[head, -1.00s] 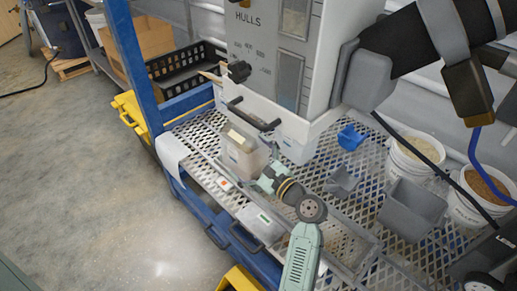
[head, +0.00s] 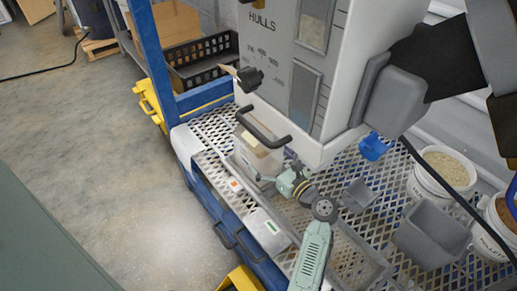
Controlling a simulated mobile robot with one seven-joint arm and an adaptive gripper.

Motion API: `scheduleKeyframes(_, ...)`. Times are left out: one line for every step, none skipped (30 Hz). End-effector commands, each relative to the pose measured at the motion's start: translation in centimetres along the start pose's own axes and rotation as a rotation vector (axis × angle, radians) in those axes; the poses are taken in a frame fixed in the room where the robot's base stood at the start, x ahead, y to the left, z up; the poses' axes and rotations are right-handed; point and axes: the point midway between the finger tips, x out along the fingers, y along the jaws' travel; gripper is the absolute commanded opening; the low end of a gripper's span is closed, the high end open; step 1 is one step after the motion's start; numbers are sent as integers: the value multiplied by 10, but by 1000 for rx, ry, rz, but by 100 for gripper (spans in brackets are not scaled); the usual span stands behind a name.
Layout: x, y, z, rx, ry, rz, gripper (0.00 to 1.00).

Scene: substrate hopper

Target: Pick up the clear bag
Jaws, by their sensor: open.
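The clear bag (head: 257,155) stands upright on the metal mesh shelf, below the black handle at the foot of the hopper. It is see-through with pale contents and a light label, and the handle hides part of its top. My gripper (head: 263,181) is at the bag's lower right, with its jaws open. The fingers are small in the picture, and I cannot tell whether they touch the bag. The bag stands on the shelf, not lifted.
The white hopper (head: 283,60) marked HULLS stands just behind the bag, its black handle (head: 262,128) overhanging it. A small scale (head: 268,232) lies in front. Grey scoops (head: 430,237), a blue scoop (head: 373,147) and white buckets (head: 440,175) stand to the right.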

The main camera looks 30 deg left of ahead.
Motion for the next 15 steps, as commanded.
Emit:
scheduleKeyframes(9, -1, 5, -2, -1, 3, 100)
scheduleKeyframes(14, -1, 6, -2, 0, 3, 100)
scheduleKeyframes(20, -2, 5, -1, 0, 3, 100)
scheduleKeyframes(24, -1, 5, -1, -1, 4, 100)
scheduleKeyframes(27, -1, 4, -1, -1, 4, 100)
scheduleKeyframes(31, -2, 4, 0, 0, 2, 100)
scheduleKeyframes(33, -2, 4, 0, 0, 1, 100)
scheduleKeyframes(34, -2, 4, 0, 0, 1, 100)
scheduleKeyframes(35, -2, 3, -1, 0, 0, 100)
scheduleKeyframes(35, -2, 3, -1, 0, 0, 100)
scheduleKeyframes(35, -2, 3, -1, 0, 0, 100)
scheduleKeyframes(35, -2, 3, -1, 0, 0, 100)
scheduleKeyframes(35, -2, 3, -1, 0, 0, 100)
scheduleKeyframes(35, -2, 3, -1, 0, 0, 100)
scheduleKeyframes(35, -2, 3, -1, 0, 0, 100)
